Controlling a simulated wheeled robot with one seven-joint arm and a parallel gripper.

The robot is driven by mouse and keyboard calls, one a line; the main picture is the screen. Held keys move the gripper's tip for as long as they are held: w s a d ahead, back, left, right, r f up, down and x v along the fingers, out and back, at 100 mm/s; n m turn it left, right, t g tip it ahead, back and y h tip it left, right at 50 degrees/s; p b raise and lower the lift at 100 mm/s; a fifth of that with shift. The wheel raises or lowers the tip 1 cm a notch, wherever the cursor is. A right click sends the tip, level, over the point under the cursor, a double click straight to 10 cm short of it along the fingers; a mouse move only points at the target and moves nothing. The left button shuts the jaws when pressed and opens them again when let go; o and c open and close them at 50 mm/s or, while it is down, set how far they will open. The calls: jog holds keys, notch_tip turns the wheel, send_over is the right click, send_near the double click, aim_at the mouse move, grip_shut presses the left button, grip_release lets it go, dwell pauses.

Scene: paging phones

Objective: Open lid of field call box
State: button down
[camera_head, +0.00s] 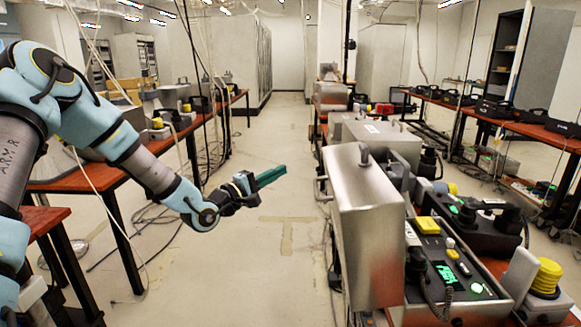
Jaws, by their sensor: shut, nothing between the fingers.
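The call box nearest me is at the lower right. Its dark control panel (455,265) is uncovered, with a yellow block, a green-lit screen and a black handset with a coiled cord. A big silver metal lid (365,225) with a handle on its top edge stands upright along the left side of this panel, swung open. My gripper (284,170), with teal fingers, is shut and empty. It is in the air over the aisle, to the left of the lid and apart from it.
More silver cases (380,135) stand in a row behind the nearest box. A wooden table (130,178) with phones is on the left, with hanging cables near it. Another table (480,120) is at the far right. The aisle floor (275,140) is mostly clear.

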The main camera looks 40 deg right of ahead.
jog(key=s+d+r+p, duration=0.1)
jog(key=d+p, duration=0.4)
jog(key=d, duration=0.6)
jog(key=shift+s+d+r, duration=0.25)
jog(key=shift+r, duration=0.1)
jog(key=shift+r, duration=0.1)
